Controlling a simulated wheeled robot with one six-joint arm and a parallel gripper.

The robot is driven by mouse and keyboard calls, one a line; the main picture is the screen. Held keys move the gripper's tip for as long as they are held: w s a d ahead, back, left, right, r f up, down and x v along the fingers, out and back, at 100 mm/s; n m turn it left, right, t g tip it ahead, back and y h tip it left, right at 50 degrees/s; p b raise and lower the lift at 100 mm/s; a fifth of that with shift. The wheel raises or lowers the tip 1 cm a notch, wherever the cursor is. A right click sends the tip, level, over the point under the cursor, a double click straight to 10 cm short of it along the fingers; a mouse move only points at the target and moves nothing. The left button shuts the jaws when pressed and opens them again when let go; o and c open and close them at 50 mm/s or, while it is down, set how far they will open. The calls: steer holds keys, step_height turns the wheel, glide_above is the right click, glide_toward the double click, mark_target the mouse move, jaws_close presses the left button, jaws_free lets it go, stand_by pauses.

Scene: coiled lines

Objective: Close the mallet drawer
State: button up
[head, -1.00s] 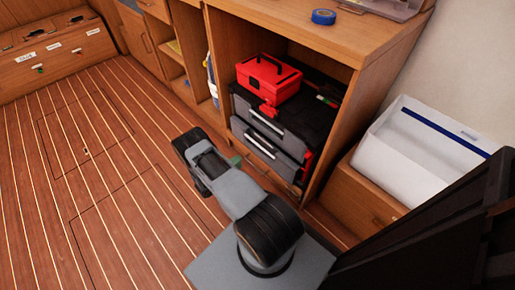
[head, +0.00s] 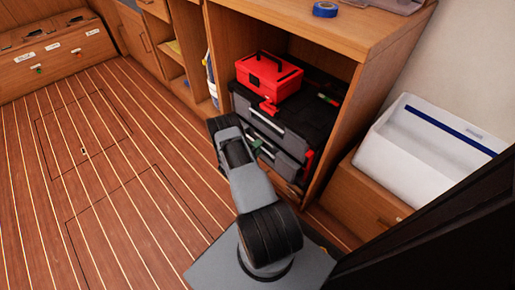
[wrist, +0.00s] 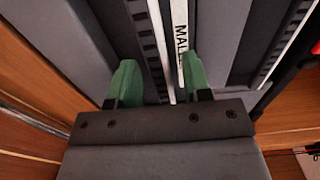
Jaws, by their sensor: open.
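The grey drawer fronts of the black tool chest (head: 322,104) show in the head view inside the wooden cabinet. The mallet drawer's white label strip (wrist: 181,38), reading "MALL", shows in the wrist view, with the rest of the word hidden. My gripper (wrist: 160,82) is open. Its two green fingers stand apart at the drawer front, near the strip, with nothing held between them. I cannot tell whether they touch it. In the head view my gripper (head: 254,143) is at the chest's front, and my arm hides part of the lower drawer. How far the drawer stands out is unclear.
A red toolbox (head: 268,76) sits on top of the chest. The wooden cabinet's side panel (head: 345,135) stands close to the chest's right. A white bin (head: 420,150) sits further right on a wooden box. The planked floor (head: 110,170) at left is clear.

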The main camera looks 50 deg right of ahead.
steer(key=shift+c, duration=0.2)
jaws_close()
stand_by(0.4)
